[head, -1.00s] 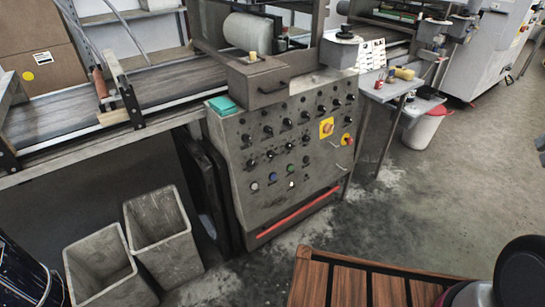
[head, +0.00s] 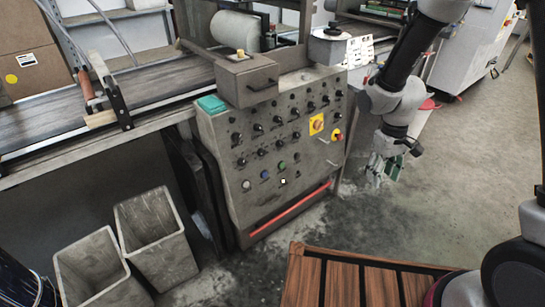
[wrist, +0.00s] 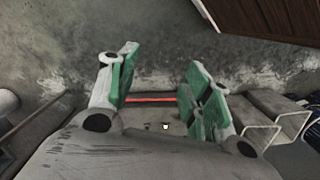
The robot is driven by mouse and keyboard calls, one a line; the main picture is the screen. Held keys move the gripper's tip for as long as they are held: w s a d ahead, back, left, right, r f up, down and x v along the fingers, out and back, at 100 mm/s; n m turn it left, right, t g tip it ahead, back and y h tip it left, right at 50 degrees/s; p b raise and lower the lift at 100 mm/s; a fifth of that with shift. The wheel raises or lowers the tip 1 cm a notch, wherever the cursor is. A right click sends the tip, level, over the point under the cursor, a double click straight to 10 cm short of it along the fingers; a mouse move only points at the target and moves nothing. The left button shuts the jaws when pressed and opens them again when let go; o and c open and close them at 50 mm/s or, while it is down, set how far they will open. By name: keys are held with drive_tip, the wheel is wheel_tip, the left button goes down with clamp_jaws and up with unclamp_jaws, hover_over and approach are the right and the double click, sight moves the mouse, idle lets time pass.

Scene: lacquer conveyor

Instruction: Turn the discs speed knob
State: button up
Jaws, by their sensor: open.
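The control panel (head: 262,190) is a worn grey cabinet face with rows of small black knobs (head: 277,120). The labels are too small to read, so I cannot tell which is the discs speed knob. My gripper (head: 384,170) hangs to the right of the panel in the head view, apart from it. In the wrist view my gripper (wrist: 158,75) has its two green-and-white fingers spread with nothing between them. The panel's red bar shows behind the fingers there.
A yellow-backed red switch (head: 317,124) and another (head: 337,135) sit at the panel's right. Coloured buttons (head: 265,174) lie low on it. Two grey bins (head: 155,245) stand at lower left, and a slatted wooden surface (head: 340,280) is in front. Floor between is clear.

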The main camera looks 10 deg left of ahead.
drive_tip(key=w+a+f+n+t+y, duration=0.1)
drive_tip(key=w+a+f, duration=0.1)
drive_tip(key=a+f, duration=0.5)
drive_tip(key=w+a+f+n+t, duration=0.1)
drive_tip(key=w+a+f+n, duration=0.15)
drive_tip(key=f, duration=0.85)
drive_tip(key=n+t+y, duration=0.3)
drive_tip(key=t+y, duration=0.6)
drive_tip(key=y, duration=0.6)
approach(264, 154)
drive_tip(key=x, duration=0.7)
drive_tip(key=shift+s+a+r, duration=0.1)
drive_tip(key=shift+r, duration=0.15)
drive_tip(key=shift+w+a, duration=0.35)
drive_tip(key=shift+a, duration=0.1)
